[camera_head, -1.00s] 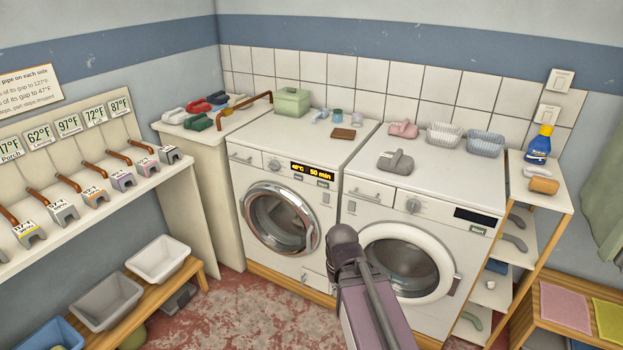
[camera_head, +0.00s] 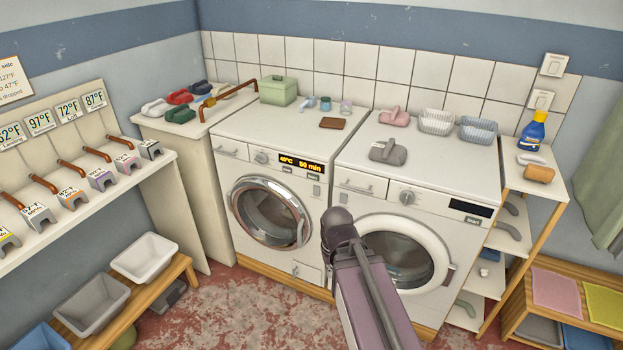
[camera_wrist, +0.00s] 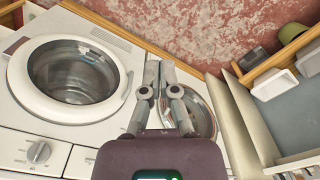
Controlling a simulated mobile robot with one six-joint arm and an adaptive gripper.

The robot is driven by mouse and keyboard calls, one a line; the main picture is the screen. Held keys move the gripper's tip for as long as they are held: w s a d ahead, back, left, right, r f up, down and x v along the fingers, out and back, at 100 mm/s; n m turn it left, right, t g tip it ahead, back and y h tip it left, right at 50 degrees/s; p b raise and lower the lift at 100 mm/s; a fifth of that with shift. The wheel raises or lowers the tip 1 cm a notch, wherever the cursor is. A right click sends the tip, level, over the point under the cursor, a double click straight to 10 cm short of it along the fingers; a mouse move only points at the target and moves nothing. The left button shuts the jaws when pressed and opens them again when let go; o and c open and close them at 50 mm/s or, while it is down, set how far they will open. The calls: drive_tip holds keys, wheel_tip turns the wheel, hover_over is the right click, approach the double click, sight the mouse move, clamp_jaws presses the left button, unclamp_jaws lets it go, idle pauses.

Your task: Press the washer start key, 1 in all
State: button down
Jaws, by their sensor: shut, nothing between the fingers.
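The left machine (camera_head: 235,158) has a chrome-ringed door and a lit display (camera_head: 301,163) reading 40°C and 50 min. Two small keys sit under that display, one on the left (camera_head: 287,169) and one on the right (camera_head: 312,177); their labels are too small to read. The right machine (camera_head: 350,205) has a white-ringed door, a dark display (camera_head: 470,208) and one small key (camera_head: 473,219). My gripper (camera_wrist: 160,68) is shut and empty in the wrist view, in front of the chrome door (camera_wrist: 203,116). In the head view, my arm hides the fingers.
A grey iron-shaped item (camera_head: 389,151) and a brown block (camera_head: 333,123) lie on the machine tops. A narrow shelf unit (camera_head: 513,190) stands right of the machines. A bench with tubs (camera_head: 145,258) stands at the left. Red floor (camera_head: 250,310) is clear in front.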

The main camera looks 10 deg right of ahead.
sight(307, 176)
drive_tip(key=w+a+f+t+y+b, duration=0.25)
drive_tip(key=w+t+b, duration=0.2)
drive_tip(key=w, duration=0.65)
drive_tip(key=w+a+f+t+y+b, duration=0.25)
drive_tip(key=w+b, duration=0.35)
drive_tip(key=w, duration=0.6)
drive_tip(key=w+d+m+t+h+b, duration=0.2)
drive_tip(key=w+m+t+b, duration=0.3)
drive_tip(key=w, duration=1.2)
drive_tip(key=shift+d+r+m+t+b, duration=0.25)
drive_tip(key=shift+r+t+b, duration=0.2)
drive_tip(key=shift+t+b, duration=1.6)
drive_tip(key=shift+w, duration=0.1)
drive_tip(key=shift+w+d, duration=0.85)
drive_tip(key=shift+w, duration=0.3)
drive_tip(key=shift+w+d, duration=0.85)
drive_tip(key=shift+w, duration=0.3)
drive_tip(key=shift+w+d, duration=0.85)
drive_tip(key=shift+w, duration=0.3)
drive_tip(key=shift+w+d, duration=0.1)
drive_tip(key=shift+w, duration=0.1)
